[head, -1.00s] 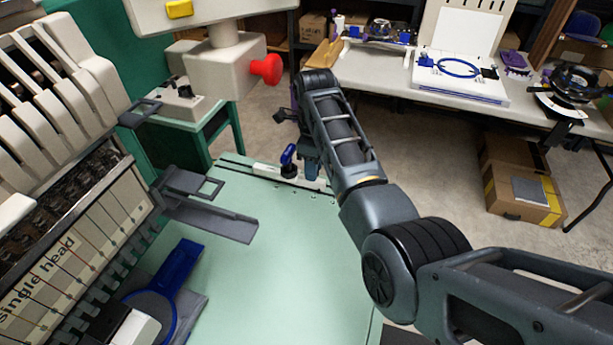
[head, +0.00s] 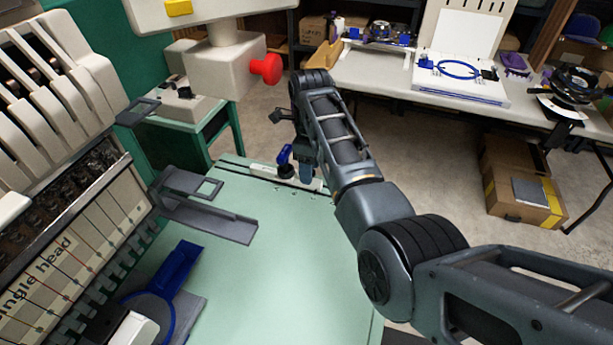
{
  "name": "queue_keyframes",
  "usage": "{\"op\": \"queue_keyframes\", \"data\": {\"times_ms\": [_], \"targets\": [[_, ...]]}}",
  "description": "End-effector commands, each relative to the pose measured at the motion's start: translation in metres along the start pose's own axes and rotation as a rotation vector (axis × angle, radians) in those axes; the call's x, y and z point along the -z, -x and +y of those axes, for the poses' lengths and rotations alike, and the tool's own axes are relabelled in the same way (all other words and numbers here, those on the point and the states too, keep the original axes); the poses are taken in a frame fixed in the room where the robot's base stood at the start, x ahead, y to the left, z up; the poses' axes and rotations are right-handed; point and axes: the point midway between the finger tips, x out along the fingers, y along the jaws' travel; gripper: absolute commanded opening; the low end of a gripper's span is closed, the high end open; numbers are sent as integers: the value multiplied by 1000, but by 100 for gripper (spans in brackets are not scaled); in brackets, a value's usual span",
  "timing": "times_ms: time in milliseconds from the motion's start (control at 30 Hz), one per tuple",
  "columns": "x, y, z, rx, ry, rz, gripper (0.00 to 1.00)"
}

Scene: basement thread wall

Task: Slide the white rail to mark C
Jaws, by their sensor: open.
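The white rail (head: 264,171) lies along the far edge of the pale green table (head: 270,245). A blue-handled clamp with a dark base (head: 285,155) stands on the rail. My gripper (head: 305,173) points down at the rail, just right of the blue handle. It is open, with its fingertips small and partly hidden by my arm. I cannot tell whether it touches the rail or the clamp. The rail's right part is partly covered by my gripper. Mark C cannot be made out; only small dark marks show near the rail.
A grey bracket arm (head: 215,218) of the embroidery machine reaches over the table's left side. A blue hoop (head: 165,295) lies at the front left. A machine head with a red knob (head: 266,69) hangs above at the back. The table's middle is clear.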

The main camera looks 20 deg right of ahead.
Motion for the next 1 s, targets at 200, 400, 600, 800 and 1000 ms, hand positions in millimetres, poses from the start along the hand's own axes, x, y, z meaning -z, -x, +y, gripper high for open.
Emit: {"op": "queue_keyframes", "data": {"times_ms": [200,400,600,800,1000], "targets": [[0,5,0,0,0,0,51],[0,20,0,0,0,0,51],[0,34,0,0,0,1,51],[0,49,0,0,-1,0,51],[0,61,0,0,0,0,51]]}}
